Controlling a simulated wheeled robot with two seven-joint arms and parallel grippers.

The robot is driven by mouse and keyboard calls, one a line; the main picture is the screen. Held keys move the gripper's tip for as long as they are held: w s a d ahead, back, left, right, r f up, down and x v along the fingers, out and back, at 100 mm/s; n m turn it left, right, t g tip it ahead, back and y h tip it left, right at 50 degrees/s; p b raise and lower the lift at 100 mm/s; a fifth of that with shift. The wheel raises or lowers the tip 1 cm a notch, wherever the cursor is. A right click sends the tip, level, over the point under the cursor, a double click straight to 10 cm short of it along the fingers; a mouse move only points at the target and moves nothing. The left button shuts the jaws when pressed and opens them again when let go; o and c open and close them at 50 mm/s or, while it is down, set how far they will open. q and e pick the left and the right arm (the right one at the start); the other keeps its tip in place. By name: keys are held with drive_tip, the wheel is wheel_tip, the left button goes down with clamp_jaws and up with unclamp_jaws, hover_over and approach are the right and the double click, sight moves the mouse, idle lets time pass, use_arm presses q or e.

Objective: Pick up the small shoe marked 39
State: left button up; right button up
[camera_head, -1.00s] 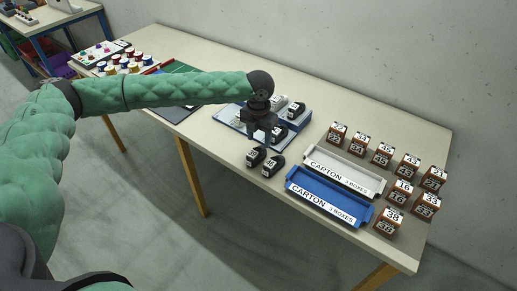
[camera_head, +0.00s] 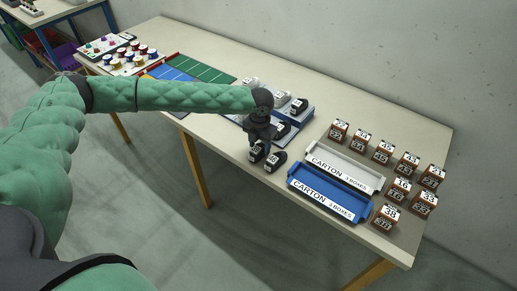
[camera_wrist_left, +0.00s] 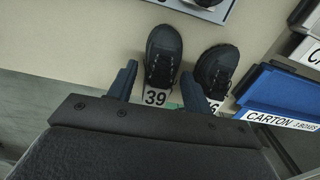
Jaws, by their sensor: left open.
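The small dark shoe marked 39 (camera_wrist_left: 163,50) stands upright on the table with its white label towards me. In the head view it is the left one of a front pair (camera_head: 257,153), partly covered by my gripper. My left gripper (camera_wrist_left: 159,74) is open, with one finger on each side of the heel end of shoe 39. In the head view the gripper (camera_head: 260,143) is low over this shoe. A second dark shoe (camera_wrist_left: 215,66) stands close to the right, near the right finger; its label is partly hidden. My right gripper is not in view.
A blue carton tray (camera_head: 326,199) and a white carton tray (camera_head: 342,171) lie to the right. Several numbered brown boxes (camera_head: 388,216) stand beyond them. A grey-blue tray (camera_head: 299,126) with more shoes is behind the gripper. The table's front edge is close.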

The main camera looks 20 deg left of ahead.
use_arm(q)
drive_tip(key=shift+f, duration=0.3)
drive_tip(key=c, duration=0.7)
drive_tip(key=shift+r, duration=0.1)
